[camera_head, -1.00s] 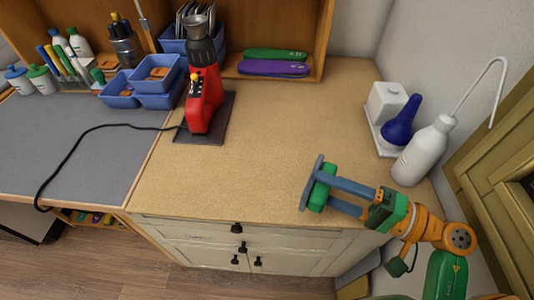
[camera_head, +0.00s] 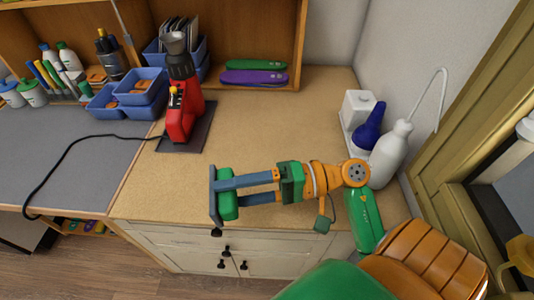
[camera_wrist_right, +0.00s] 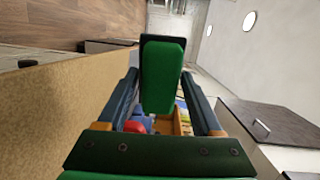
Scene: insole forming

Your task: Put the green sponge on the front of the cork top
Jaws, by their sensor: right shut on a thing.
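My right gripper (camera_head: 226,195) is shut on the green sponge (camera_head: 229,207), which sits between its two blue-grey fingers. In the right wrist view the sponge (camera_wrist_right: 162,75) stands out between the fingertips, and a dark piece lies behind its far end. In the head view the gripper and sponge appear over the front edge of the cork top (camera_head: 270,130); whether the sponge touches the cork, I cannot tell. My left gripper is not in view.
A red heat tool (camera_head: 182,105) stands on a dark mat at the back left of the cork. Green and purple insoles (camera_head: 253,77) lie at the back. A white bottle (camera_head: 391,155) and a blue bulb (camera_head: 369,128) stand at the right. The middle cork is clear.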

